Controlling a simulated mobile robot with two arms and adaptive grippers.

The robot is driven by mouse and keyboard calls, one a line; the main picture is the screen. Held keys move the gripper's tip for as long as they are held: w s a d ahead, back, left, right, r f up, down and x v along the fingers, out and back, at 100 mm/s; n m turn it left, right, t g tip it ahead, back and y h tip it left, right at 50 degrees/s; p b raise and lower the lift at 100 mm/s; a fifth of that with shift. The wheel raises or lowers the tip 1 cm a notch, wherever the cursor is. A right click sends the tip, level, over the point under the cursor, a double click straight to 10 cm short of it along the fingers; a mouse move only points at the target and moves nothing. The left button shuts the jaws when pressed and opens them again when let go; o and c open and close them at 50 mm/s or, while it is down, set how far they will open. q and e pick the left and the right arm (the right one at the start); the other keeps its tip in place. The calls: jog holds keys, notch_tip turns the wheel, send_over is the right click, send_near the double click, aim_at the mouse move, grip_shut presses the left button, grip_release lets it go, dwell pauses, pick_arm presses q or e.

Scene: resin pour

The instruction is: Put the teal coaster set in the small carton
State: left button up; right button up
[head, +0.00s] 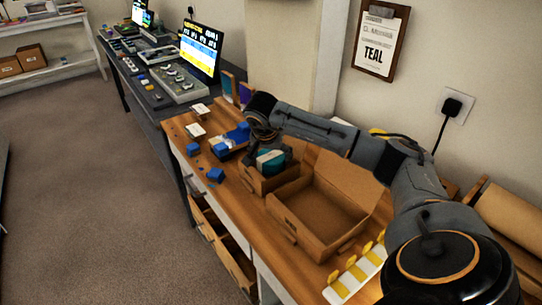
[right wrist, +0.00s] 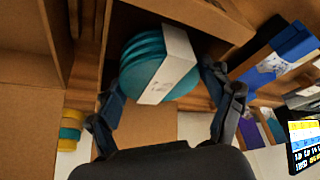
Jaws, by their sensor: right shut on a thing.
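The teal coaster set (head: 270,161), a round stack with a white paper band, is held by my right gripper (head: 266,150). The small carton (head: 262,184) is an open brown box below it. In the right wrist view the coaster set (right wrist: 143,62) sits between the two fingers, framed by the small carton's walls (right wrist: 215,18). It is at or just over the carton's opening; how deep it is I cannot tell. The gripper hides part of the carton's far side. My left gripper is not in view.
A larger open carton (head: 300,237) stands right beside the small one and is empty. Blue boxes (head: 216,175) and a blue tray (head: 229,150) lie to the left. A white strip with yellow pieces (head: 346,283) lies in front. A clipboard (head: 381,42) reading TEAL hangs on the wall.

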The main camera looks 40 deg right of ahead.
jog(key=shift+f, duration=0.15)
jog(key=shift+f, duration=0.1)
jog(key=shift+f+b, duration=0.3)
jog(key=shift+f, duration=0.2)
jog(key=o, duration=1.3)
jog(key=shift+r, duration=0.1)
jog(key=shift+r+p, duration=0.3)
jog(key=shift+r, duration=0.05)
jog(key=v, duration=1.2)
jog(key=shift+r, duration=0.1)
